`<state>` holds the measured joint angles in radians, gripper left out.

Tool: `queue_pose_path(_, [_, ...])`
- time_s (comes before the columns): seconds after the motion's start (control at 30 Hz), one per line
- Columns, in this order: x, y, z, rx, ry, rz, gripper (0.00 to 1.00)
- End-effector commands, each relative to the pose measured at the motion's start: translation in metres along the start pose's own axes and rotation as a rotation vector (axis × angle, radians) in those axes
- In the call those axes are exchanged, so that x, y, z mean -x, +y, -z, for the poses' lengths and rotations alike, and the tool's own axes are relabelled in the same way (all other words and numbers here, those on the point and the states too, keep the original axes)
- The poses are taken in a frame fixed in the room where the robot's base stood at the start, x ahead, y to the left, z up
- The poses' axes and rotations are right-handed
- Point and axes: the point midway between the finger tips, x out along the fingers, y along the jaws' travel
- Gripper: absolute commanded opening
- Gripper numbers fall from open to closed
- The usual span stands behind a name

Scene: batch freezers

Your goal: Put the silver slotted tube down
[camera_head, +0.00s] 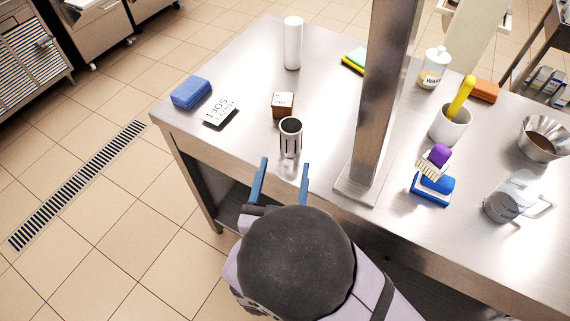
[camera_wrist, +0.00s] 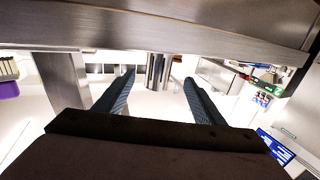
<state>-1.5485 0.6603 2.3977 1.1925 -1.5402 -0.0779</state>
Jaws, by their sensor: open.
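The silver slotted tube (camera_head: 291,138) stands upright on the steel table (camera_head: 240,112), near its front edge. It has a dark open top and dark slots down its side. My gripper (camera_head: 284,179) is open and empty just in front of the tube, its two blue fingers apart and pointing toward it. In the wrist view the tube (camera_wrist: 157,72) shows between and beyond the fingertips of my gripper (camera_wrist: 158,78). The fingers do not touch it there.
A brown box (camera_head: 283,105) stands just behind the tube. A black-and-white card (camera_head: 220,112) and blue sponge (camera_head: 191,92) lie to the left. A steel post (camera_head: 376,110) rises close on the right. A white cylinder (camera_head: 292,43) stands at the back.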

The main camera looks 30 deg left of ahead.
Motion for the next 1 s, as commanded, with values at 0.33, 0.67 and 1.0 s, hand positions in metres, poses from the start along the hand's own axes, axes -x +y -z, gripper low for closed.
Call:
queue_pose_path(0.33, [0.0,0.0,0.0,0.0,0.0,-0.001,0.63])
queue_pose_path(0.67, [-0.026,-0.008,0.004,0.0,0.044,-0.154,0.63])
queue_pose_path(1.0, [-0.061,-0.013,0.007,0.001,0.029,-0.443,0.63])
